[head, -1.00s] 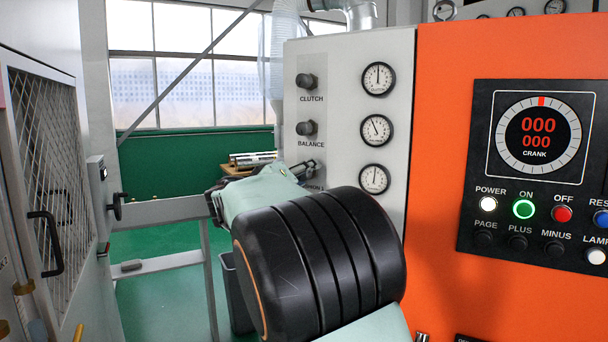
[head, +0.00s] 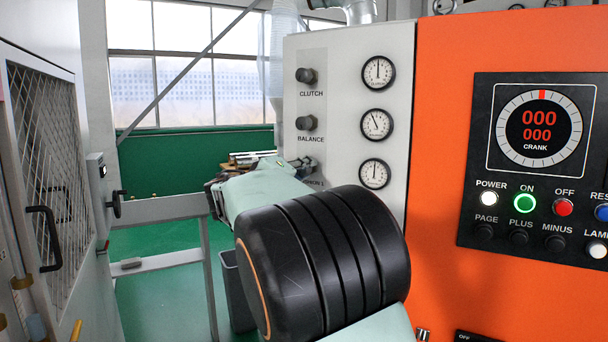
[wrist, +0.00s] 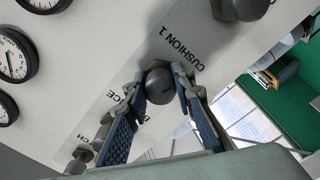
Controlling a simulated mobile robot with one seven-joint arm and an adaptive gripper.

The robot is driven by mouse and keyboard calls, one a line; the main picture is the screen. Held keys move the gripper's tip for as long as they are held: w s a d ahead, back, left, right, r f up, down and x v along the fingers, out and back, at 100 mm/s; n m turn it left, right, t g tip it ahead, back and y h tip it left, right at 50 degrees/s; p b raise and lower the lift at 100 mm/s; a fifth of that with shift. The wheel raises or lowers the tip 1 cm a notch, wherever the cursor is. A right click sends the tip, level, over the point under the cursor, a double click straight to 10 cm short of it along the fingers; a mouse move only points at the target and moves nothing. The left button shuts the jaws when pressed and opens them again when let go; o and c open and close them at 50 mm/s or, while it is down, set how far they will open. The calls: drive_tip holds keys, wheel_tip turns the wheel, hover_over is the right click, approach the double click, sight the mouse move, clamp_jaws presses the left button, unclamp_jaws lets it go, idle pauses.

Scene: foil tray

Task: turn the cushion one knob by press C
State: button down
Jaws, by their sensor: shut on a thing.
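The cushion one knob (wrist: 160,87) is a round grey knob in the middle of the wrist view, with the CUSHION 1 label beside it. My gripper (wrist: 162,76) is shut on it, one blue-padded finger on each side. In the head view my gripper (head: 302,164) reaches the grey panel (head: 340,90) below the BALANCE label, and its fingers hide most of the knob. The CUSHION 1 label there is partly covered. The knob's turn angle cannot be read.
The balance knob (head: 306,123) and clutch knob (head: 306,76) sit above on the panel. Three gauges (head: 376,123) lie to their right. Another knob (wrist: 240,8) is near the gripped one in the wrist view. An orange cabinet (head: 440,150) with a display stands right.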

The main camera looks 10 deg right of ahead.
drive_tip(key=n+b, duration=0.1)
drive_tip(key=n, duration=0.2)
drive_tip(key=shift+n, duration=0.3)
drive_tip(key=n, duration=0.4)
drive_tip(key=shift+n, duration=0.3)
drive_tip(key=n+p, duration=0.1)
drive_tip(key=n, duration=0.3)
drive_tip(key=shift+r, duration=0.1)
drive_tip(key=shift+n+p, duration=0.7)
drive_tip(key=shift+n, duration=1)
drive_tip(key=c, duration=1.6)
unclamp_jaws()
drive_tip(key=shift+s+a, duration=0.1)
drive_tip(key=v, duration=1.1)
drive_tip(key=shift+s+a, duration=0.25)
drive_tip(key=shift+s, duration=0.1)
